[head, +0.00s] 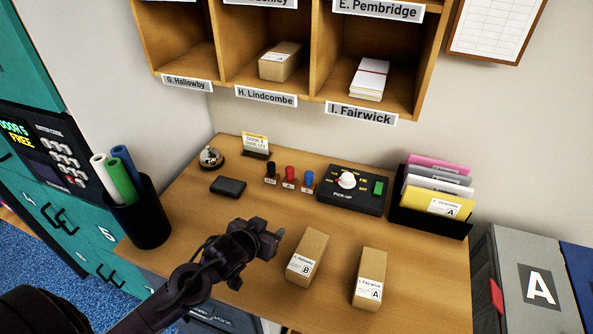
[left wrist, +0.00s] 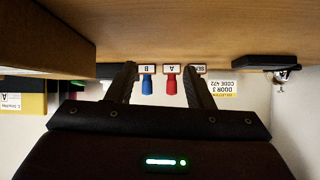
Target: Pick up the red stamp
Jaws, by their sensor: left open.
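The red stamp (head: 290,173) stands upright on the desk between a black stamp (head: 272,170) and a blue stamp (head: 307,179). In the left wrist view, which is upside down, the red stamp (left wrist: 171,86) shows between my two fingers with the blue stamp (left wrist: 147,84) beside it. My left gripper (head: 274,238) is open and empty, over the desk in front of the stamps and apart from them. In the left wrist view one finger hides most of the black stamp. My right gripper is in neither view.
Two small cartons (head: 308,256) (head: 370,278) stand on the desk to the right of my left gripper. A black control box (head: 350,204) is right of the stamps. A black pad (head: 228,187), a bell (head: 211,157) and a code card (head: 256,145) are on the left. Open desk (head: 285,210) lies before the stamps.

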